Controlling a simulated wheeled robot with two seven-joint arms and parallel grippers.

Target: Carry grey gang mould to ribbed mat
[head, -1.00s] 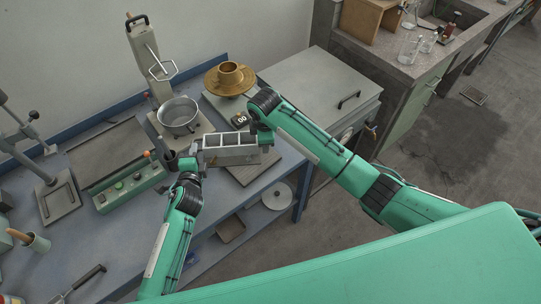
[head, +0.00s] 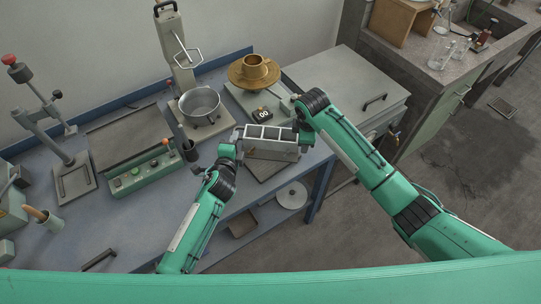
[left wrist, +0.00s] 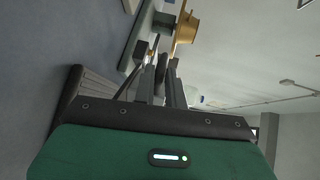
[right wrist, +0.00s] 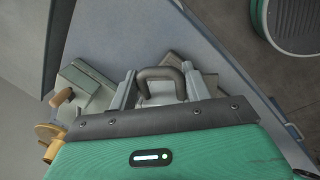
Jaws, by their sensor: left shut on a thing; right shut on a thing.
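The grey gang mould (head: 271,150), an open-topped box with several compartments, is held level between my two grippers in the head view. My left gripper (head: 239,140) is shut on its left end; my right gripper (head: 299,135) is shut on its right end. A dark handle (right wrist: 160,74) shows between the right gripper's fingers in the right wrist view. The ribbed mat (head: 262,174) lies on the bench below the mould, which hides much of it. The mould appears raised above the mat; the gap is hard to judge.
Behind the mould stand a scale (head: 262,112) and a brass-coloured pan (head: 254,72). A metal pot (head: 200,104) is at the left back, with a green control box (head: 145,174) nearer. The bench's front edge is close to the mat. A grey cabinet (head: 345,80) stands right.

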